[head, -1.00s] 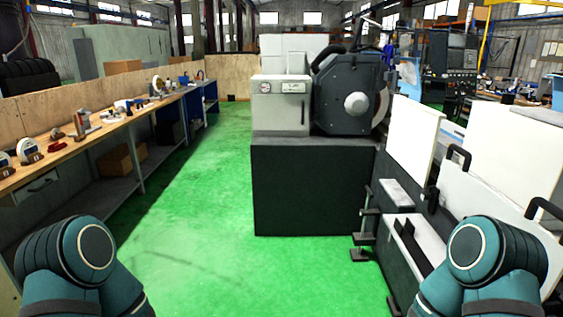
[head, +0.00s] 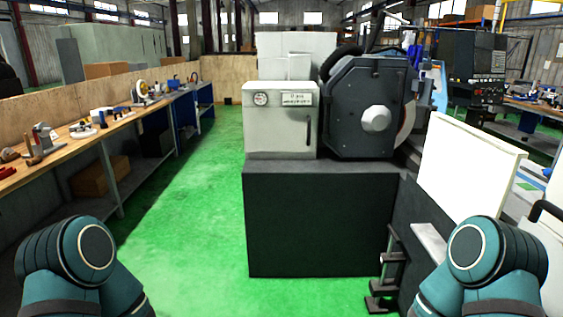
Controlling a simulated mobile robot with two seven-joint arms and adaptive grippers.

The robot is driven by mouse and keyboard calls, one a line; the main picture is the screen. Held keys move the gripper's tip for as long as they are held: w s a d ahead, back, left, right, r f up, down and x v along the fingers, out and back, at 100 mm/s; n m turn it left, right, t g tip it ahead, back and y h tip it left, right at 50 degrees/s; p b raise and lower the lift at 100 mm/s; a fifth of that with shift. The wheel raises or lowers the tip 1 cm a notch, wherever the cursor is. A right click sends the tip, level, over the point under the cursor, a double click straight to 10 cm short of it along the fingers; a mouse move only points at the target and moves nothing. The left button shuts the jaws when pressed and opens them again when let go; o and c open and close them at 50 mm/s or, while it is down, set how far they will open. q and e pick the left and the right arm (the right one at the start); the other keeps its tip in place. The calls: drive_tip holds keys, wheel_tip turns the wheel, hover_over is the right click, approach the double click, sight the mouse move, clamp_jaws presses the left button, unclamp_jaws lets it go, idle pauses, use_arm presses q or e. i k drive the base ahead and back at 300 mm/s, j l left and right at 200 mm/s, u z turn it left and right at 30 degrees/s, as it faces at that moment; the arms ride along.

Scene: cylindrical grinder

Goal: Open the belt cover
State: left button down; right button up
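The belt cover (head: 281,127) appears to be the light grey box door at the centre, on top of the grinder's dark base (head: 318,222). It has a round gauge-like mark, a label and a dark vertical handle (head: 308,128) near its right edge. It looks shut. The dark grinding wheel housing (head: 362,110) stands directly to its right. Only my two teal arm links show at the bottom left and bottom right, well short of the cover. Both grippers are out of view.
A long wooden workbench (head: 62,142) with tools runs along the left. The green floor (head: 190,225) between bench and machine is clear. A white panel (head: 466,165) and a dark bracket (head: 391,265) stand on the right side. A control console (head: 473,70) is behind.

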sight(266, 129)
drive_tip(key=i, duration=1.2)
drive_tip(key=i+j+z, duration=0.25)
drive_tip(key=i, duration=0.15)
drive_tip(key=i+j+z, duration=0.25)
drive_tip(key=i, duration=0.15)
